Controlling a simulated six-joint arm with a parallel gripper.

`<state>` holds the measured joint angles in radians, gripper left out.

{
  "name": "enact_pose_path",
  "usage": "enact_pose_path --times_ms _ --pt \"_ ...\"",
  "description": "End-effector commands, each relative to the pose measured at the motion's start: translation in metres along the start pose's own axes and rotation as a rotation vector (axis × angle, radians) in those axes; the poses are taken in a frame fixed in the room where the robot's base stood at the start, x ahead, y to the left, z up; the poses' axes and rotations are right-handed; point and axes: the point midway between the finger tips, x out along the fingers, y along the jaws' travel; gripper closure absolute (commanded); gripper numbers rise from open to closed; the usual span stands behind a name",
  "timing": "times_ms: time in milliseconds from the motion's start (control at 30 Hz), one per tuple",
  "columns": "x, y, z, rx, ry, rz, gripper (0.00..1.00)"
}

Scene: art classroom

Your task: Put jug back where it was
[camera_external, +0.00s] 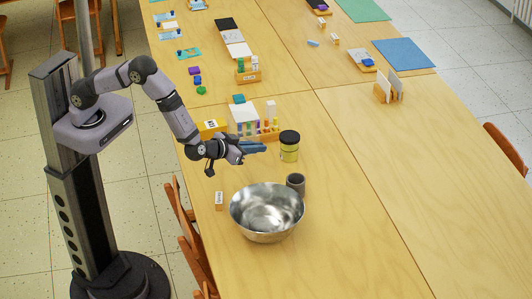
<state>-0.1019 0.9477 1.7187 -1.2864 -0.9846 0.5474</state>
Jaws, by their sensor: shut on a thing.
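My gripper (240,150) is above the near table, left of a yellow jar with a black lid (289,147). It is shut on a small blue-grey thing (254,147) that sticks out to the right. The thing is too small to tell if it is the jug. A dark grey cup-like vessel (295,184) stands upright on the table, just behind and right of a large shiny metal bowl (267,212). I cannot make out a handle or spout on this vessel. My gripper is apart from the vessel and the bowl.
A rack with coloured tubes (268,132), a white box (243,120) and a yellow box (212,129) stand behind my gripper. A small white label block (219,199) is left of the bowl. Chairs line the left edge. The table (360,220) right of the bowl is clear.

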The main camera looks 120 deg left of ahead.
Motion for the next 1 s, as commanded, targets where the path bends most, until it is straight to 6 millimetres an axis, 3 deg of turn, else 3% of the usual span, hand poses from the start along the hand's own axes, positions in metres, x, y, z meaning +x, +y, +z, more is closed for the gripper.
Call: enact_pose_path --times_ms 300,667,1000 --pt "0.015 0.002 0.037 0.003 0.001 0.0 1.0" --pt "0.02 0.003 0.048 0.001 0.002 0.001 1.0" --pt "0.033 0.004 0.078 0.002 0.001 0.001 1.0"
